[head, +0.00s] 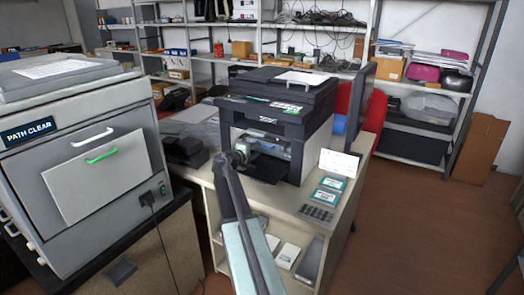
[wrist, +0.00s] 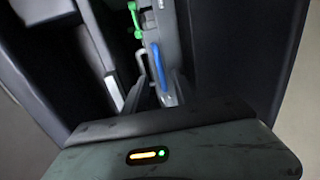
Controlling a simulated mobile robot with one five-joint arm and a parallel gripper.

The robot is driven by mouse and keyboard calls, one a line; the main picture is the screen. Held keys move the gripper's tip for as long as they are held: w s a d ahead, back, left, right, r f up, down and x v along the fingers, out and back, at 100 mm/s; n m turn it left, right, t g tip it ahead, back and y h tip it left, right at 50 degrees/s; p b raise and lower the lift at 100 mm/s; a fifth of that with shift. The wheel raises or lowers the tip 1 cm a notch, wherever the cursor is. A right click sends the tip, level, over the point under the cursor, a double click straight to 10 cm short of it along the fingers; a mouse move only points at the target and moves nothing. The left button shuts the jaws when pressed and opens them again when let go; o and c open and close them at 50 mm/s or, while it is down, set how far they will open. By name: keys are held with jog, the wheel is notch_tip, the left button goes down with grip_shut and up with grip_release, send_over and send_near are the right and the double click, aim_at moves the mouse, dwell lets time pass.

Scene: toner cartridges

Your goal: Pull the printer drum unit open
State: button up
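The dark printer (head: 313,122) stands on the desk with its front bay open. Inside the bay, pale and blue parts (head: 278,149) show, which look like the drum unit. My gripper (head: 243,157) is at the left side of this opening, partly covering it. In the wrist view, a blue handle (wrist: 158,68) and a green lever (wrist: 134,18) show deep between dark walls. I cannot tell whether my gripper touches the drum unit.
A large grey machine (head: 90,150) stands at left, with a black device (head: 184,150) on the desk beside the printer. Shelves are behind; open floor is at right.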

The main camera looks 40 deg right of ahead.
aim_at(263, 146)
jog(key=x, duration=0.5)
jog(key=shift+a+f+b, duration=0.1)
jog(key=shift+b, duration=0.3)
grip_shut()
dwell(0.8)
